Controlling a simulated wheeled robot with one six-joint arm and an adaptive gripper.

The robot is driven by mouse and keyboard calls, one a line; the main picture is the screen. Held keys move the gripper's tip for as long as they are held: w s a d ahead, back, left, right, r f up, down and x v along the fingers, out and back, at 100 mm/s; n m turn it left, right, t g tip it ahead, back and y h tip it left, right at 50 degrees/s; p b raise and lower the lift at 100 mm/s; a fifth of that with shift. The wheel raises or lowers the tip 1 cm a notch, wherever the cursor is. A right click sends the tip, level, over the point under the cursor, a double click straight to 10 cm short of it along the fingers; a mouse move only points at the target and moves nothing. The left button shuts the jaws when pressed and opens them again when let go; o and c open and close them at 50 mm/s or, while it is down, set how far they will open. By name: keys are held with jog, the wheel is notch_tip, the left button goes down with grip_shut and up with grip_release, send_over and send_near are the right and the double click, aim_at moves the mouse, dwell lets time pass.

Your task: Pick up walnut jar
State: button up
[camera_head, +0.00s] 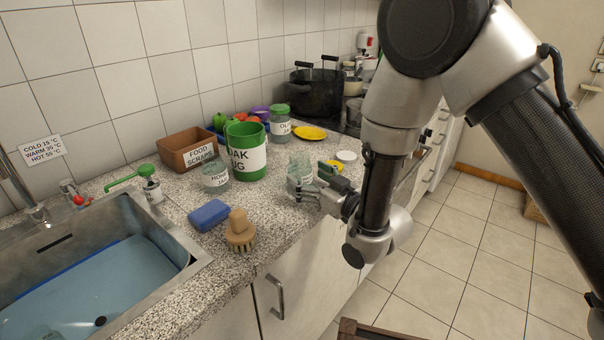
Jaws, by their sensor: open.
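No label reading walnut can be made out. A clear glass jar (300,164) stands on the counter near its front edge, right at my gripper, with its lower part hidden by the fingers. A white lid (346,156) lies flat to its right. My gripper (312,180) reaches in from the right, open, with its fingers close to the glass jar. I cannot tell whether they touch it. A jar with a label starting "HON" (215,176) stands to the left. A green-lidded jar with a label starting "OLI" (280,127) stands farther back.
A large green tin (246,152) stands left of the glass jar. A food scraps box (188,149), blue sponge (209,214), wooden brush (240,232) and yellow plate (309,132) are on the counter. A sink (190,246) is at left, a dark pot (314,92) at back.

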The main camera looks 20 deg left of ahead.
jog(key=shift+x, duration=1.5)
jog(key=c, duration=1.2)
